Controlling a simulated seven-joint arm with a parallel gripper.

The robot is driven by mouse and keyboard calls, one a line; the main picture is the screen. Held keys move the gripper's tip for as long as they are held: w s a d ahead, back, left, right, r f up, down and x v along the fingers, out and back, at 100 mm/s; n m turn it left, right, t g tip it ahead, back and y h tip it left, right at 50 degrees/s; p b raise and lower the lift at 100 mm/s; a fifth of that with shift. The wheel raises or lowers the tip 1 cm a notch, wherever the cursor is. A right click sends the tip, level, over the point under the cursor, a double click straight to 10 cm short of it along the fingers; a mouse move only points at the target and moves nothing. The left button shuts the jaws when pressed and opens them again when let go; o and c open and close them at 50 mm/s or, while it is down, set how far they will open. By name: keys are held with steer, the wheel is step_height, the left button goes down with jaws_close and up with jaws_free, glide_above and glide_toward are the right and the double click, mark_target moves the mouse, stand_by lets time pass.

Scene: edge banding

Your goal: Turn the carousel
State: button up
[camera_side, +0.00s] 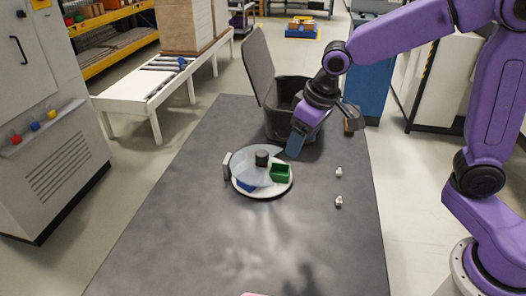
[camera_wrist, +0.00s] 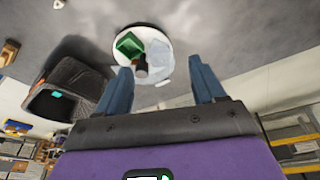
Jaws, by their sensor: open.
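The carousel (camera_side: 262,190) is a round white disc on the grey table. It has a dark knob (camera_side: 262,158) at its middle, a green open box (camera_side: 281,172) on its right side, a blue part (camera_side: 245,185) at its front left and a clear pane over its left part. In the wrist view the carousel (camera_wrist: 155,45) lies beyond my fingers, with the green box (camera_wrist: 129,44) on its left. My gripper (camera_side: 293,148) is open and empty, pointing down just behind and to the right of the disc, above it or beside it; the exact gap is unclear.
A black bin (camera_side: 283,122) with its lid raised stands behind the carousel, close to my gripper. Two small pale pieces (camera_side: 338,172) lie on the table to the right. A small brown block (camera_side: 349,127) sits near the right edge. The front of the table (camera_side: 225,255) is mostly clear.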

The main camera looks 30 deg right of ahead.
mark_target(262, 153)
steer(key=w+d+m+t, duration=0.15)
steer(key=w+m, duration=0.25)
steer(key=w, duration=0.8)
steer(key=shift+h, duration=0.4)
steer(key=x, duration=1.7)
steer(key=shift+s+d+f, duration=0.15)
steer(key=shift+d+f, duration=0.05)
steer(key=shift+f, duration=0.05)
jaws_close()
